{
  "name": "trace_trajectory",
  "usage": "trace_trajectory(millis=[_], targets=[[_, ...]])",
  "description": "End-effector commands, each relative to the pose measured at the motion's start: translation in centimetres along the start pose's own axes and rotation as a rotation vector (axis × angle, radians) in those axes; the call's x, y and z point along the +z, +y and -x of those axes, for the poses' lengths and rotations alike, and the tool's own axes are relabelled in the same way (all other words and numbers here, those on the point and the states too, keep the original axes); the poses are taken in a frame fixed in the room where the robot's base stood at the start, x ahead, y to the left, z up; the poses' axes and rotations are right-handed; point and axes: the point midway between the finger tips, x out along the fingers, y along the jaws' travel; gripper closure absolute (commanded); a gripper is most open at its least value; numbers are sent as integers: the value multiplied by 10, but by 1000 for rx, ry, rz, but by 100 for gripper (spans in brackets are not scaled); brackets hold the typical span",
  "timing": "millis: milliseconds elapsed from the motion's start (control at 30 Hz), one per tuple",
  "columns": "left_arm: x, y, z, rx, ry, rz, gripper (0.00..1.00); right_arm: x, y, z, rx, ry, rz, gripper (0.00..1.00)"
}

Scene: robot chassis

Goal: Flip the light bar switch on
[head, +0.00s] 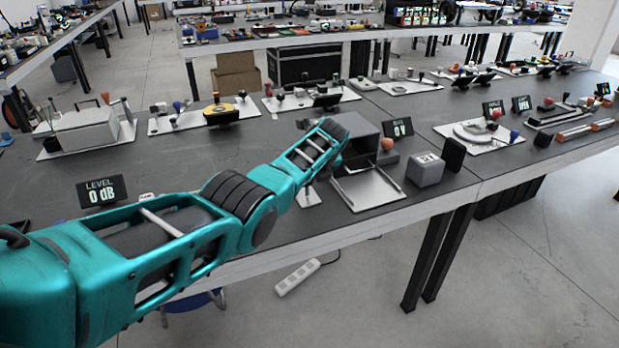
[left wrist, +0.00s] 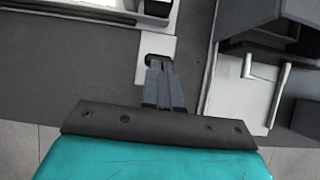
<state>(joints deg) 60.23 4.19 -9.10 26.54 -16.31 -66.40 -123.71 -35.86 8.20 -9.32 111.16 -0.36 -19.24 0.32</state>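My left arm reaches across the table in the head view, and its gripper is hidden behind the forearm there. In the left wrist view my left gripper (left wrist: 162,72) has its fingers together. Its tips are over a narrow white plate (left wrist: 157,46) with a small dark part (left wrist: 153,59), possibly the switch, right at the tips. I cannot tell whether they touch. A bit of a white plate (head: 309,196) shows below the forearm in the head view. I cannot clearly make out a light bar. My right gripper is out of view.
A grey open-fronted box (left wrist: 270,22) with a white base plate (left wrist: 240,92) stands just right of my gripper. A grey block (head: 425,169) and a "LEVEL 0 dB" display (head: 103,191) are on the table. A power strip (head: 297,277) lies on the floor.

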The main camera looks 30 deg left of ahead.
Motion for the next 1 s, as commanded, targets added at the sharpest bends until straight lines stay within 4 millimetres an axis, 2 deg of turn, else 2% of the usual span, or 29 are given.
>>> trace_trajectory(millis=[567, 1000], targets=[[3, -1, -5, 5, -3, -3, 100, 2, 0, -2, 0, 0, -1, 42], [13, -1, 10, 5, -6, -3, 100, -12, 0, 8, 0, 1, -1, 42]])
